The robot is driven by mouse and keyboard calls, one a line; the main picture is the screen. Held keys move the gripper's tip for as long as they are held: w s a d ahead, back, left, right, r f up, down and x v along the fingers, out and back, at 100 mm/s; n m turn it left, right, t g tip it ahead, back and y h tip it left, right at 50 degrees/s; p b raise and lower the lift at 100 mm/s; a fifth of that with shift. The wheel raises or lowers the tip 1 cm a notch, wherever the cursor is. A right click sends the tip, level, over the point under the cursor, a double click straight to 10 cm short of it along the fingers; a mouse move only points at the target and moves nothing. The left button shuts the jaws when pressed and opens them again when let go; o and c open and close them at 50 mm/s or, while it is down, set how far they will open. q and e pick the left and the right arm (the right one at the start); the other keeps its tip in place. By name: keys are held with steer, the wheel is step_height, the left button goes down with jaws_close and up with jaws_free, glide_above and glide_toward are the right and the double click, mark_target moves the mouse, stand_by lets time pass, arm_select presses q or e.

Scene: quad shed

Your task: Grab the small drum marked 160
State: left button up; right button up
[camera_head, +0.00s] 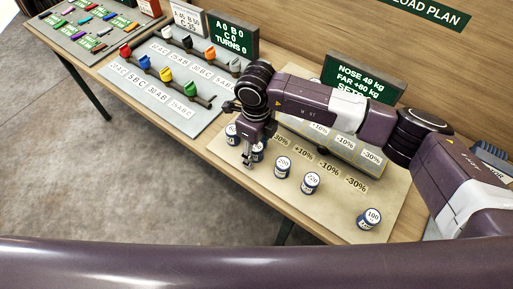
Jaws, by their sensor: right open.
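Several small white-and-dark-blue drums stand in a slanting row on the beige board (335,215). One drum (283,167) seems to read 200, another (310,182) seems to read 220, and the one at the near right end (370,219) seems to read 100. Two more drums, the left end one (232,134) and one beside it (259,152), are partly covered by my right gripper (247,163); their numbers are not legible. I cannot make out 160 on any drum. My right gripper is open, pointing down at these two; contact cannot be told. My left gripper is out of view.
A raised panel with percent labels (345,152) stands behind the drums, under my right arm. A dark sign (358,80) reads NOSE 49 kg. To the left is a grey board with coloured knobs (165,75). Bare board lies between the 220 and 100 drums.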

steer(key=shift+c, duration=0.4)
steer(key=c, duration=1.2)
